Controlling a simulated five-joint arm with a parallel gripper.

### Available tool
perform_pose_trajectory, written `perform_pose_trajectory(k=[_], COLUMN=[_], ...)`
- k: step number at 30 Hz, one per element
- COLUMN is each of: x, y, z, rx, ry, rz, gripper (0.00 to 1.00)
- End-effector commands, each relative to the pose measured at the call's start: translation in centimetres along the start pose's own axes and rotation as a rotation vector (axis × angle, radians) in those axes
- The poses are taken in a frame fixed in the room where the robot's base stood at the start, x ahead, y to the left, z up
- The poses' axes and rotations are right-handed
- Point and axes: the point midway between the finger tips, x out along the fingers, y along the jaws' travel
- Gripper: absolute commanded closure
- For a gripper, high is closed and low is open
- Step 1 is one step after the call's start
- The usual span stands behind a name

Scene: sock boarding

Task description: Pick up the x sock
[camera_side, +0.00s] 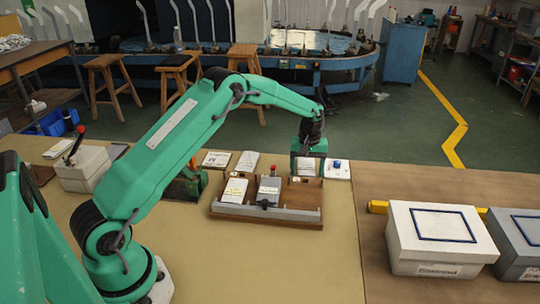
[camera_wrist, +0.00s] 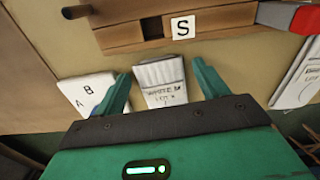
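A white folded sock (camera_wrist: 162,80) with blurred dark writing lies between my gripper's fingers (camera_wrist: 161,68) in the wrist view. The fingers are spread, one on each side of it, with a gap showing. In the side view my gripper (camera_side: 308,158) hangs low over the same white sock (camera_side: 306,169), behind the wooden tray (camera_side: 228,209). No x mark is legible on any sock. Another white sock or card (camera_wrist: 88,92) marked A and B lies left of the fingers in the wrist view.
A white item with a blue piece (camera_side: 338,170) lies right of my gripper. Two white items (camera_side: 216,159) lie behind the tray's left. A white box (camera_side: 437,240) stands front right.

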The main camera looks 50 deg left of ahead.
Motion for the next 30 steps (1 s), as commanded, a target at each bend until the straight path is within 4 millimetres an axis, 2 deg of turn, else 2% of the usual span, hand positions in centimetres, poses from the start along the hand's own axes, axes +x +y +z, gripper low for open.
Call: perform_pose_trajectory(k=[1,6,20,23,29,30], x=[0.0,0.0,-0.7,-1.5,-4.4,-4.7], y=[0.0,0.0,0.0,0.0,0.0,0.3], z=[0.0,0.0,0.0,-0.1,-0.1,0.7], rx=[0.000,0.000,0.000,0.000,0.000,0.003], ry=[0.000,0.000,0.002,0.002,0.003,0.002], rz=[0.000,0.000,0.001,0.002,0.002,0.001], gripper=[0.38,0.70,0.70,0.70,0.70,0.70])
